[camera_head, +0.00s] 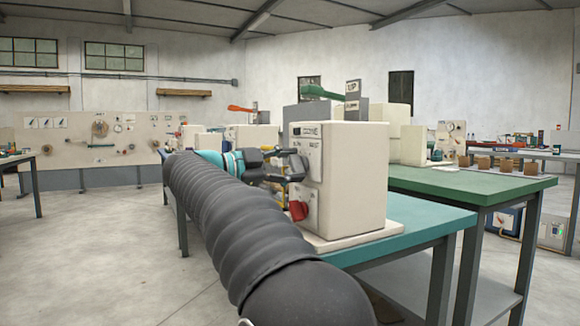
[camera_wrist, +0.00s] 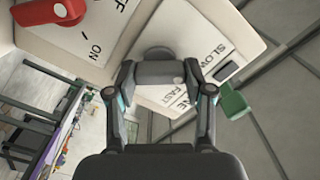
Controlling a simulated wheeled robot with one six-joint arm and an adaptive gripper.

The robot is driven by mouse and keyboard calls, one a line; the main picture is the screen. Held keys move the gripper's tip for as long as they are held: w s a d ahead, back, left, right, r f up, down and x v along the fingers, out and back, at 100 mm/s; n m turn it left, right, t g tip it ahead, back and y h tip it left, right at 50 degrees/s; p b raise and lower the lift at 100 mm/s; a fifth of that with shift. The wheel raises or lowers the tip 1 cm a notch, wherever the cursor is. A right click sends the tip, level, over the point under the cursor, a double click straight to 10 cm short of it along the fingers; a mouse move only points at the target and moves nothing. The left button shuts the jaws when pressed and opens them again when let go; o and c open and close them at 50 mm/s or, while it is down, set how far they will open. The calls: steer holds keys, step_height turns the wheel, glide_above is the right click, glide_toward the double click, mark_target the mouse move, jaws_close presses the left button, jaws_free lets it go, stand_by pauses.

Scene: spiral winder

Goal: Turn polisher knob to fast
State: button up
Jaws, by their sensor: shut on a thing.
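The polisher (camera_head: 345,165) is a cream box on a base plate, with a panel lettered SLOW and FAST. The same panel (camera_wrist: 208,42) fills the upper right of the wrist view. A grey, rounded knob (camera_wrist: 156,52) shows at the panel, between my fingertips. My gripper (camera_wrist: 160,72) is shut on this knob, and its fingers hide much of it. In the head view my gripper (camera_head: 294,166) reaches the upper front face of the polisher from the left. Which mark the knob points to cannot be told.
A red switch (camera_head: 299,210) with ON and OFF marks sits lower on the polisher; it also shows in the wrist view (camera_wrist: 50,12). The teal bench (camera_head: 415,226) carries the polisher. A green bench (camera_head: 470,184) stands to the right. The floor at left is clear.

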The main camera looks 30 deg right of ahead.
steer(key=m+b, duration=0.1)
steer(key=m, duration=0.2)
steer(key=shift+f, duration=0.1)
steer(key=m+b, duration=0.2)
steer(key=m, duration=0.6)
steer(key=shift+m+b, duration=0.3)
steer(key=shift+b, duration=0.05)
steer(key=shift+m, duration=1.9)
steer(key=o, duration=1.2)
steer(key=shift+c, duration=0.2)
